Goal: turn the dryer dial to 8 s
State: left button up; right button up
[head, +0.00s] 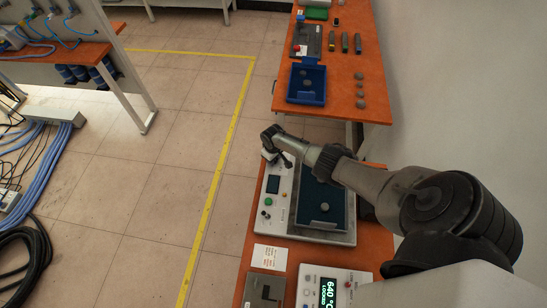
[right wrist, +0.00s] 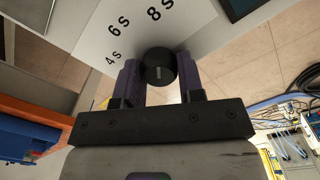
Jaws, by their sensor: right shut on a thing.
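The dryer (head: 280,196) has a pale front panel with a small dark screen, a green button and other small controls, beside a blue tray. Its round black dial (right wrist: 158,66) shows in the right wrist view, with a short pale mark on its face. The printed labels 4 s, 6 s and 8 s (right wrist: 160,9) fan out on the panel above and left of it. My right gripper (head: 270,152) is at the dryer's far left corner. Its fingers are shut on the dial, one on each side. In the head view the gripper hides the dial. My left gripper is out of view.
A blue bin (head: 306,84) and several small parts lie on the far orange table. A device with a lit green display (head: 329,292) and a paper card (head: 270,257) are on the near table. Cables (head: 50,185) lie on the floor at left.

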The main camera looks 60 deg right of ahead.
jog(key=shift+m, duration=0.4)
jog(key=o, duration=0.9)
jog(key=r+p, duration=0.2)
jog(key=r, duration=0.5)
jog(key=r+p, duration=0.2)
jog(key=r, duration=0.5)
jog(key=shift+a+p, duration=0.2)
jog(key=shift+p, duration=0.2)
